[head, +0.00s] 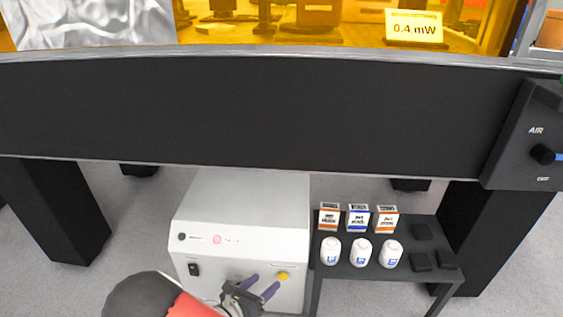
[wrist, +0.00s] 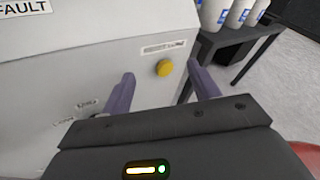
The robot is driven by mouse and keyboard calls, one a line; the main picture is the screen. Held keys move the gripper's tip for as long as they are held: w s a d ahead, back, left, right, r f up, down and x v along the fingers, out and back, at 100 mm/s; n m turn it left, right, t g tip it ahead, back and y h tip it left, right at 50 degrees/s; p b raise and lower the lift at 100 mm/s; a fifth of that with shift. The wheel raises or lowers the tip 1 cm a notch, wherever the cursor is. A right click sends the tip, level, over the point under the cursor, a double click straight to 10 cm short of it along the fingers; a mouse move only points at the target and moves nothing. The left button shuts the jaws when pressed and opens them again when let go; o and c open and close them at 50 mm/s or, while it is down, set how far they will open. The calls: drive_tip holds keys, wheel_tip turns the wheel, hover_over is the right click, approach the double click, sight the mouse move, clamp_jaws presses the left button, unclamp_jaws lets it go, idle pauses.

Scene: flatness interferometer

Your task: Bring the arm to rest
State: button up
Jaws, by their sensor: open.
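My gripper (head: 262,287) is low in the head view, in front of a light grey cabinet (head: 245,213). Its two purple fingers are apart with nothing between them. In the wrist view the open fingers (wrist: 160,88) point at the cabinet's front, and a yellow round button (wrist: 164,68) shows between them. The same button (head: 283,276) is just right of the fingers in the head view. I cannot tell whether a finger touches the cabinet. My arm reaches in from the bottom of the head view.
A dark side table (head: 340,271) with several small boxes and white bottles (head: 361,252) stands right of the cabinet. A wide black table edge (head: 240,115) spans above, with black legs (head: 50,215). An AIR knob panel (head: 520,140) is at right. Grey floor is open at left.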

drive_tip(key=s+d+r+m+g+y+p, duration=0.1)
drive_tip(key=s+d+r+m+g, duration=0.1)
drive_tip(key=d+r+m+g, duration=0.45)
drive_tip(key=s+d+r+m+g, duration=0.2)
drive_tip(key=d+r+m+g, duration=0.2)
drive_tip(key=d+r+m, duration=0.5)
drive_tip(key=s+d+r+m+t+y+p, duration=0.1)
drive_tip(key=s+d+r+m+t+y, duration=0.1)
drive_tip(key=s+r+m+y, duration=0.2)
drive_tip(key=s+d+r+m+t+y+p, duration=0.1)
drive_tip(key=s+d+r+m+t+y, duration=0.1)
drive_tip(key=s+r+m, duration=0.6)
wheel_tip(320, 180, up, 7)
drive_tip(key=d+m+y, duration=0.1)
drive_tip(key=m+y, duration=0.1)
drive_tip(key=m, duration=0.3)
drive_tip(key=shift+s+d+y, duration=0.3)
drive_tip(key=shift+s+d, duration=0.05)
drive_tip(key=shift+s, duration=0.05)
